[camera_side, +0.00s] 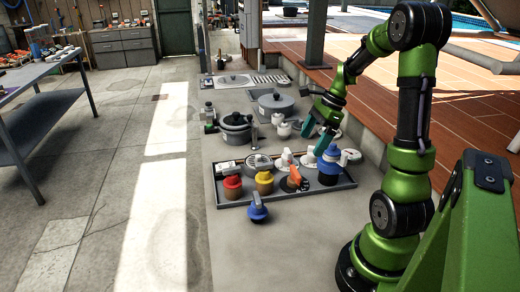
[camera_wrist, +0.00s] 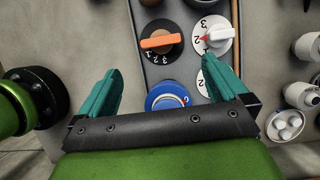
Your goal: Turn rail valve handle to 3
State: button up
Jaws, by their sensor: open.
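A dark tray-like rail (camera_side: 225,197) holds a row of valves. One has an orange bar handle (camera_side: 295,176) on a dark round base; in the wrist view this orange handle (camera_wrist: 160,41) lies nearly crosswise, with printed numbers below it. Beside it is a white dial (camera_wrist: 213,36) with a red pointer and numbers including 2 and 3. I cannot tell for certain which one is the rail valve. My gripper (camera_side: 316,133) is above the rail's right part. In the wrist view its teal fingers (camera_wrist: 163,72) are apart and empty, with a blue valve (camera_wrist: 167,98) showing between them.
Red (camera_side: 232,187) and yellow (camera_side: 264,183) valves stand left in the rail. A separate blue-topped piece (camera_side: 257,212) stands in front of it. Pots (camera_side: 236,128) and white fittings stand behind. A workbench (camera_side: 40,90) is at left; the floor between is open.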

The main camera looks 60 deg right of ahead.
aim_at(296, 171)
jog(key=x, duration=1)
jog(key=shift+w+a+f, duration=0.1)
jog(key=shift+f, duration=0.25)
jog(key=c, duration=1)
